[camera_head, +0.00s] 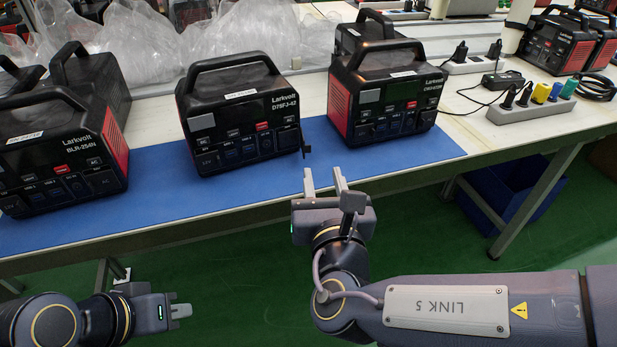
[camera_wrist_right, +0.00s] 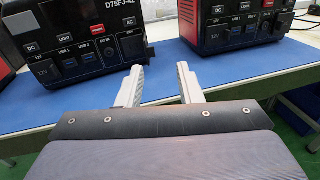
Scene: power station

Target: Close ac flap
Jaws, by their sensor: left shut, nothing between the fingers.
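The middle black power station (camera_head: 240,115), labelled Larkvolt D75FJ-42, stands upright on the blue mat. A small dark flap (camera_head: 306,142) sticks out at the lower right of its front, apparently swung open. The flap also shows in the right wrist view (camera_wrist_right: 150,52), just above the left fingertip. My right gripper (camera_head: 323,178) is open and empty in front of the mat edge, a little below and right of the flap, seemingly not touching it. My left gripper (camera_head: 183,311) is shut and empty, low over the floor in front of the table.
Another power station (camera_head: 60,150) stands left on the blue mat (camera_head: 180,205), and one stands right (camera_head: 385,95). Clear plastic bags (camera_head: 150,40) lie behind. A power strip (camera_head: 530,108) with plugs is at the right. A blue bin (camera_head: 505,190) sits under the table.

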